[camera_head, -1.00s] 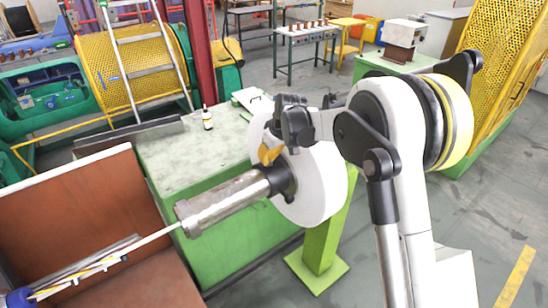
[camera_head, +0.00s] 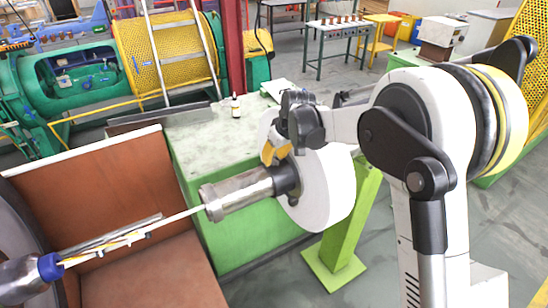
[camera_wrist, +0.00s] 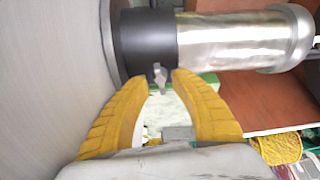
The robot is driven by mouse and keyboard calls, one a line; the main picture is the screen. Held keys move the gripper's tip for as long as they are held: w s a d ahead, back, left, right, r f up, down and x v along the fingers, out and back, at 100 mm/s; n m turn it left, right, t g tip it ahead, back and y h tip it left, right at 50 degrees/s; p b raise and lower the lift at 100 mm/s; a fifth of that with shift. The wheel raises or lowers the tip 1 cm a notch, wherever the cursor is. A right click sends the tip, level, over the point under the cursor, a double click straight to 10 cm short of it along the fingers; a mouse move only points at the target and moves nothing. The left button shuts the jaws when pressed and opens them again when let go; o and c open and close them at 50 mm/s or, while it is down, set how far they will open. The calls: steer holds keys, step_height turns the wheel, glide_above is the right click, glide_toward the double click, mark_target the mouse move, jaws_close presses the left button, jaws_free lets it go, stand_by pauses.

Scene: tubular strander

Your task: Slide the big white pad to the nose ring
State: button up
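The big white pad (camera_head: 328,192) is a thick white disc on a horizontal metal shaft (camera_head: 245,190). A black collar (camera_head: 290,180) sits against its face, around the shaft. The shaft's free end has a wider metal rim (camera_head: 212,203), perhaps the nose ring; the rim also shows in the wrist view (camera_wrist: 298,38). My gripper (camera_head: 270,158) is at the collar, beside the pad. In the wrist view, its yellow fingers (camera_wrist: 157,76) are apart, with a small metal wing screw (camera_wrist: 160,78) of the collar between their tips. I cannot tell whether they touch it.
A green bench (camera_head: 205,145) stands behind the shaft, with a small bottle (camera_head: 235,106) on it. A thin rod (camera_head: 165,222) points at the shaft's free end. A brown panel (camera_head: 100,185) is at left. A green post (camera_head: 345,235) stands below the pad.

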steer(key=v, duration=0.7)
steer(key=shift+r, duration=0.25)
steer(key=shift+s+d, duration=0.1)
